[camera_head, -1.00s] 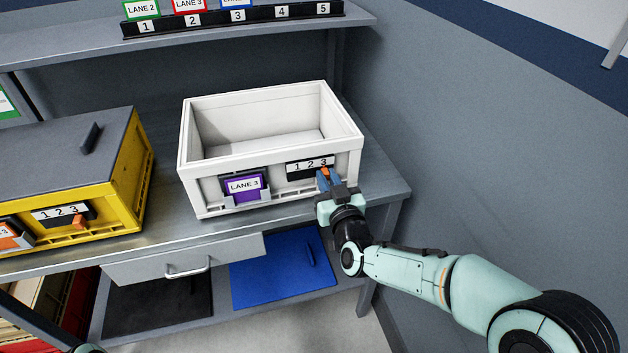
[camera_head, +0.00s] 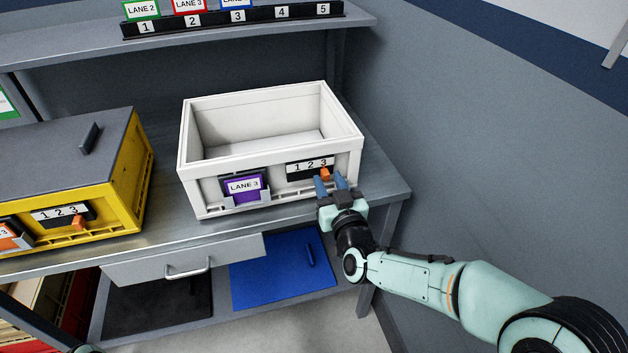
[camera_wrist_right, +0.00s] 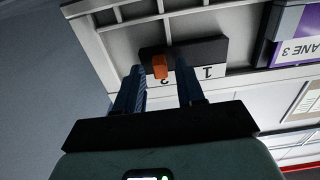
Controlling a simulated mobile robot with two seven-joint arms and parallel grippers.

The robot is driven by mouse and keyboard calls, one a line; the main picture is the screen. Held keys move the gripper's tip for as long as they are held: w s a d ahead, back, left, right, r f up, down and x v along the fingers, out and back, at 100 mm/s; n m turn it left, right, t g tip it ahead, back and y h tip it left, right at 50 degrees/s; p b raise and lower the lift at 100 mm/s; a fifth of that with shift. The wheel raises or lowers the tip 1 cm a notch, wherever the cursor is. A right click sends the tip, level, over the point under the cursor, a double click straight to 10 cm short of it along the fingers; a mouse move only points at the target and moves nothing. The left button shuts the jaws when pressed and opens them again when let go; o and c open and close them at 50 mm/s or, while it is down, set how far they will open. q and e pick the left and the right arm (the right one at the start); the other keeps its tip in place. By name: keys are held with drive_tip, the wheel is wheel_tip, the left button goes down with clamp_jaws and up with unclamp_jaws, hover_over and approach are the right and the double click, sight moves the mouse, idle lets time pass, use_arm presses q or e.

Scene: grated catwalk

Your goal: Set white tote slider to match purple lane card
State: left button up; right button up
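The white tote (camera_head: 270,145) stands open on the bench, with a purple card (camera_head: 243,186) reading LANE 3 in its front holder. To the right of the card is a black slider plate (camera_head: 297,174) under the numbers 1 2 3. Its orange slider (camera_head: 325,174) sits below the 3. My right gripper (camera_head: 331,185) is in front of the slider, fingers parted and empty. In the right wrist view the orange slider (camera_wrist_right: 159,66) shows upside down beyond the open fingers, apart from them. Only a sliver of my left arm shows at the bottom left edge.
A yellow tote (camera_head: 125,180) with a grey lid and its own orange slider (camera_head: 79,223) stands at left. A numbered rail with lane cards (camera_head: 260,14) is on the shelf above. A drawer (camera_head: 150,265) and a blue panel (camera_head: 275,280) are below. A wall closes the right.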

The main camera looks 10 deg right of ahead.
use_arm(q)
drive_tip(key=shift+a+f, duration=0.1)
drive_tip(key=shift+f, duration=0.2)
use_arm(e)
drive_tip(key=shift+s+d, duration=0.1)
drive_tip(key=shift+s, duration=2.8)
use_arm(q)
drive_tip(key=shift+r, duration=0.1)
